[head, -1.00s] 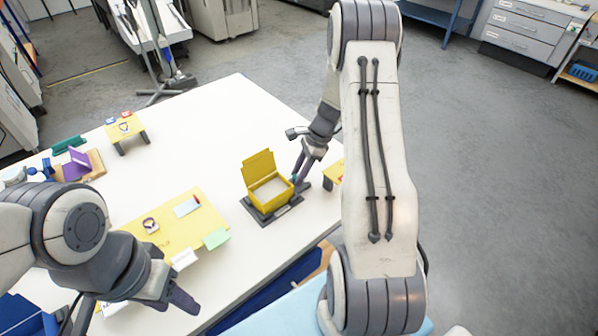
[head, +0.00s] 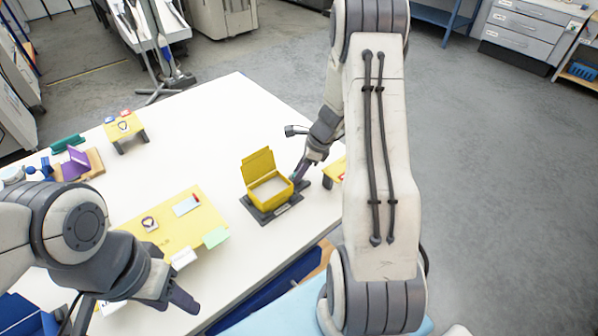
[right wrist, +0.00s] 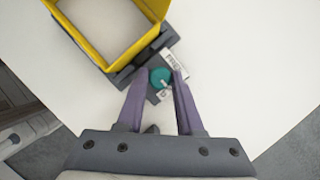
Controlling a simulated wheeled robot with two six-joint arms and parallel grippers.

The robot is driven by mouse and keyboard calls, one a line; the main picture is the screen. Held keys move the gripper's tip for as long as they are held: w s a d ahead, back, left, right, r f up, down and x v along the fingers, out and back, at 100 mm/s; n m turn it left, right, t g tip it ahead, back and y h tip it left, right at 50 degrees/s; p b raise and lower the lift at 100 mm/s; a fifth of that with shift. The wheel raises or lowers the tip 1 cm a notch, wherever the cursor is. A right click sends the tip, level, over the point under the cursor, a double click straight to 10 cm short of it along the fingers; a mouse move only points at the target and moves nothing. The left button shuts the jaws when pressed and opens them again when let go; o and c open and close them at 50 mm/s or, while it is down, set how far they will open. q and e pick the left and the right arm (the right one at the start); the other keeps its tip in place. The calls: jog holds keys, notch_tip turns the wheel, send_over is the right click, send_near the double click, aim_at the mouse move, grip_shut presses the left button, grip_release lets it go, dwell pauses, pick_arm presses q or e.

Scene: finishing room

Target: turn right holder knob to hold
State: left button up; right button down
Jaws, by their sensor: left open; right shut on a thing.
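A yellow open-lidded box (head: 268,186) sits in a dark grey holder (head: 262,214) on the white table. In the right wrist view, the holder's round teal knob (right wrist: 160,77) sits by the box corner (right wrist: 148,42). A white label reading "FREE" (right wrist: 174,61) is beside it; a second small label (right wrist: 163,94) is mostly hidden. My right gripper (right wrist: 161,75) is shut on the knob, one purple finger on each side. In the head view, my right gripper (head: 299,172) is at the holder's right side. My left gripper (head: 181,302) is open and empty over the table's near left.
A yellow mat (head: 180,228) with cards and a small round item lies left of the holder. A small yellow stand (head: 124,127) and a purple item on a wooden block (head: 78,166) are further left. The table (head: 225,125) is clear behind the box.

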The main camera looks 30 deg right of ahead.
jog(key=c, duration=0.5)
grip_release()
jog(key=shift+c, duration=0.2)
jog(key=shift+r, duration=0.1)
jog(key=v, duration=1)
jog(key=shift+r, duration=0.2)
